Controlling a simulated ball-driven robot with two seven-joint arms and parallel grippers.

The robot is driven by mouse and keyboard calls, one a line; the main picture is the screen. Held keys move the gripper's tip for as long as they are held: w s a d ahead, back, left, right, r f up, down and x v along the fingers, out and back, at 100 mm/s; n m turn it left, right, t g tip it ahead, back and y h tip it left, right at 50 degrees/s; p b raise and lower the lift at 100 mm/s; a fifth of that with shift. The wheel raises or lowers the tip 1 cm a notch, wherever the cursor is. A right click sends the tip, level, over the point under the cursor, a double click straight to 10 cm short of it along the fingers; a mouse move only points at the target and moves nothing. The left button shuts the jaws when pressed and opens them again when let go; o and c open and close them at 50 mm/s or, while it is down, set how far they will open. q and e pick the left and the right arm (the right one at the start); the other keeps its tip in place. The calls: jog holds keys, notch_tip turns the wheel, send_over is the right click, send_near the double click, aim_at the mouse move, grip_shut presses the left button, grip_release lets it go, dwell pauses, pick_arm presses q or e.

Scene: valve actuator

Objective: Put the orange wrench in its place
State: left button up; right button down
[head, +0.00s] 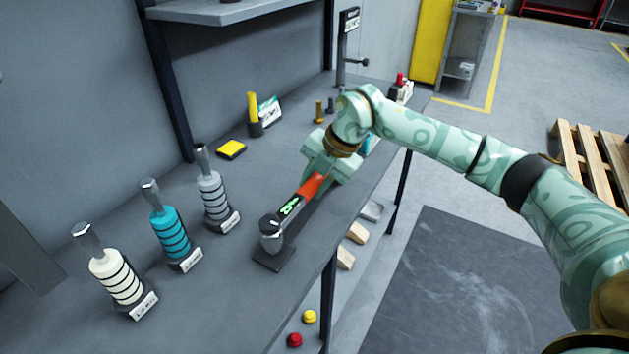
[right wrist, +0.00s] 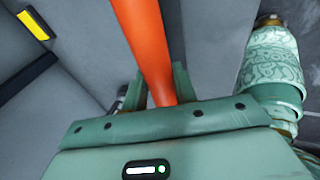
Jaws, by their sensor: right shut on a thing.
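The orange wrench (head: 312,187) has an orange handle, a dark section with a green lit display, and a grey head at its near end. My right gripper (head: 328,172) is shut on the orange handle at the far end, above the grey bench. The wrench's head end is over or at a small black base plate (head: 272,257); I cannot tell whether they touch. In the right wrist view the orange handle (right wrist: 148,45) runs up and away between the two green fingers (right wrist: 158,88). My left gripper is not in view.
White (head: 115,275), teal (head: 170,235) and grey (head: 214,198) banded tools stand upright with labels on the left of the bench (head: 225,290). A shelf post (head: 165,80) rises behind.

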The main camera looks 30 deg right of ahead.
jog(key=shift+f+b, duration=0.3)
jog(key=shift+f, duration=0.8)
jog(key=c, duration=1)
grip_release()
jog(key=shift+c, duration=0.2)
jog(key=p+v, duration=0.4)
jog(key=v, duration=1.2)
jog(key=shift+r, duration=0.2)
jog(key=shift+d, duration=0.1)
